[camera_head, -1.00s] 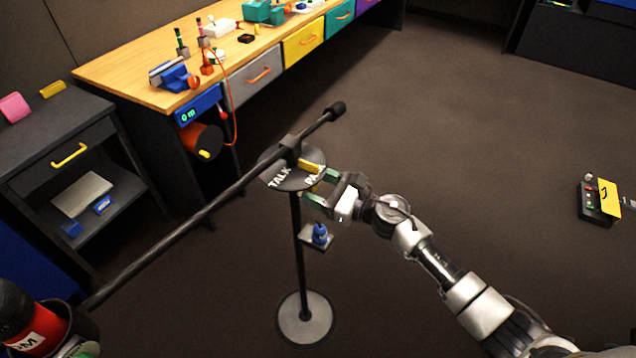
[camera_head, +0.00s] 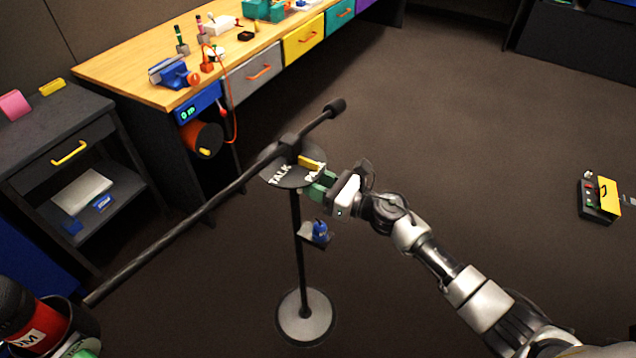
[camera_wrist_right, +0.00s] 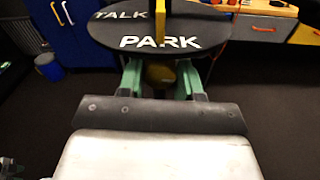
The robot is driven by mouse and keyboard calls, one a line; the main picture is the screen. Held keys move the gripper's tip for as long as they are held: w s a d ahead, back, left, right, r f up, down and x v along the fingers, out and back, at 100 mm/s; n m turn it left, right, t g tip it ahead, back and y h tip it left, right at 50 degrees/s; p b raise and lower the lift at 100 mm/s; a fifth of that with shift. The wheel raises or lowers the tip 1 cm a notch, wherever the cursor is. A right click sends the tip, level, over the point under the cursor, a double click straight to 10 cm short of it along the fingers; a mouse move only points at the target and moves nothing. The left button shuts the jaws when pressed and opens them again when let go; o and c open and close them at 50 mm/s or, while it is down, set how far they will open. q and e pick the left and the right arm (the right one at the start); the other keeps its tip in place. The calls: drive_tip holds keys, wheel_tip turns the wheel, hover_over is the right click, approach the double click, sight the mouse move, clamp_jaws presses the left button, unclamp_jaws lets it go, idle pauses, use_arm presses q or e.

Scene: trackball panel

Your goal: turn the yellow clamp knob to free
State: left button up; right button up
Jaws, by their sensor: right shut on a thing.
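A stand carries a round dark disc (camera_head: 282,177) lettered TALK and PARK; it also shows in the wrist view (camera_wrist_right: 105,35). A yellow bar (camera_head: 311,163) lies on the disc and shows upright above PARK in the wrist view (camera_wrist_right: 160,18). My right gripper (camera_head: 318,187) is at the disc's right edge. In the wrist view its green fingers (camera_wrist_right: 161,80) are on either side of a shaded yellowish knob (camera_wrist_right: 160,73) just under the disc, and are shut on it. This looks like the clamp knob; the head view hides it. My left gripper is not in view.
A long dark boom (camera_head: 205,207) crosses above the disc, with a dark and red microphone-like thing (camera_head: 30,325) near its lower left end. A small shelf with a blue item (camera_head: 320,231) is on the pole. A workbench (camera_head: 130,75) stands behind. Floor to the right is mostly clear.

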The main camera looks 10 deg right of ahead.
drive_tip(key=shift+m, duration=0.7)
drive_tip(key=o, duration=0.9)
drive_tip(key=shift+o, duration=0.2)
drive_tip(key=shift+d, duration=0.1)
drive_tip(key=b+v, duration=0.2)
drive_tip(key=v, duration=0.8)
drive_tip(key=shift+s+d, duration=0.2)
